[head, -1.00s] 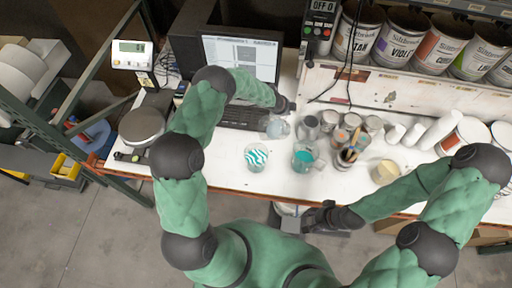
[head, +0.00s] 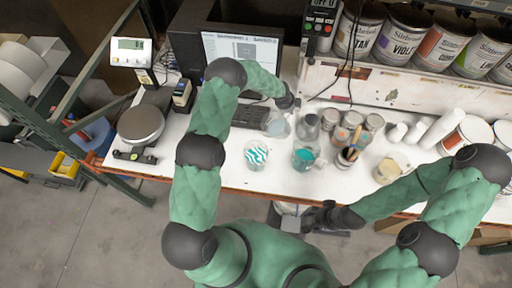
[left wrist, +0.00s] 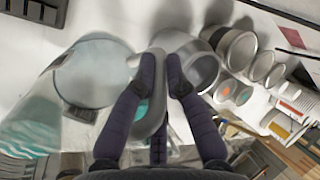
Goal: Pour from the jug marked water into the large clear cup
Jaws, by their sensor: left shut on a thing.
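A clear vessel with teal contents (head: 304,158) stands right of the striped cup. A grey container (head: 309,128), several small tins and a brush pot (head: 347,157) crowd the right. A scale (head: 141,124) stands left.

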